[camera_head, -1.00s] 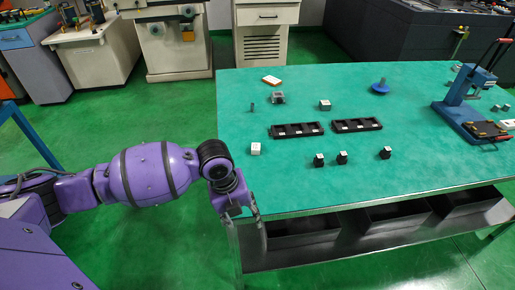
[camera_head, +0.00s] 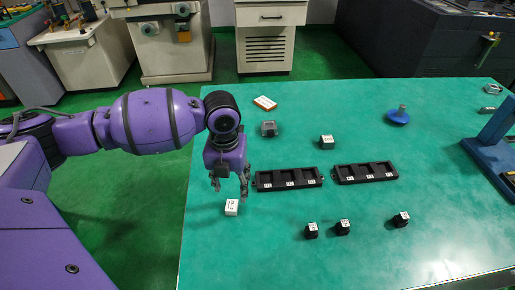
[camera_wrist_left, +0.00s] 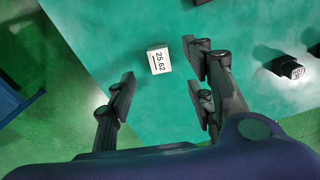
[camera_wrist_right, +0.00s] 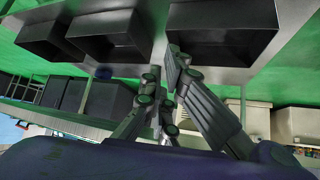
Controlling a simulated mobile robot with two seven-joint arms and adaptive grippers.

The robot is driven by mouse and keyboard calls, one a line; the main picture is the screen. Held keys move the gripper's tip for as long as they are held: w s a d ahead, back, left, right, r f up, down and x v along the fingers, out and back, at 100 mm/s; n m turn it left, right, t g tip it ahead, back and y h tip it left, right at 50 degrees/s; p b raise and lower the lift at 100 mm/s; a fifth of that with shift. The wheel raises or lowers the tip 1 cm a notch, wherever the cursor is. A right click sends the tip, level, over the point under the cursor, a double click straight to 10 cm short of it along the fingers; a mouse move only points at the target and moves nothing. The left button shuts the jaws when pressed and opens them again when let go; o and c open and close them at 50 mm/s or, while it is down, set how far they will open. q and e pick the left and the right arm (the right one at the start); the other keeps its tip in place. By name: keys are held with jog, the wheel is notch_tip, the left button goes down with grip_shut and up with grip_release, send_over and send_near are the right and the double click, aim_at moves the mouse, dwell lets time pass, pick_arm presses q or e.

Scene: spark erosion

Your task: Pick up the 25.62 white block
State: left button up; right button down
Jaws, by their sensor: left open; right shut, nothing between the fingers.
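The white block (camera_head: 231,208) stands on the green table (camera_head: 270,240) near its left edge. In the left wrist view the white block (camera_wrist_left: 159,61) shows the label 25.62, beyond and between the fingers. My left gripper (camera_head: 229,190) is open and empty above the table, just behind the block in the head view. In its own wrist view the left gripper (camera_wrist_left: 160,95) has its fingers spread wide, apart from the block. My right gripper (camera_wrist_right: 170,75) shows only in its own wrist view, shut and empty, in front of the bins under the table.
Two black slotted trays (camera_head: 290,188) (camera_head: 365,180) lie right of the left gripper. Several black blocks (camera_head: 343,227) stand in front of them. A grey-white block (camera_head: 326,142), a grey part (camera_head: 269,129) and a blue round piece (camera_head: 398,117) stand behind. A blue stand (camera_head: 495,150) is at right.

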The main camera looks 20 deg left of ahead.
aim_at(232, 204)
pick_arm(q)
jog(key=f, duration=0.1)
jog(key=s+f, duration=0.1)
jog(key=shift+f, duration=0.6)
notch_tip(232, 204, down, 4)
jog(key=shift+f, duration=0.2)
jog(key=c, duration=1)
grip_shut()
jog(key=shift+w+r, duration=0.1)
pick_arm(e)
jog(key=shift+s+d+f, duration=0.1)
jog(key=shift+s+f, duration=0.1)
jog(key=shift+s, duration=0.45)
jog(key=shift+s+d+f, duration=0.1)
jog(key=shift+s+f, duration=0.05)
jog(key=shift+s, duration=0.45)
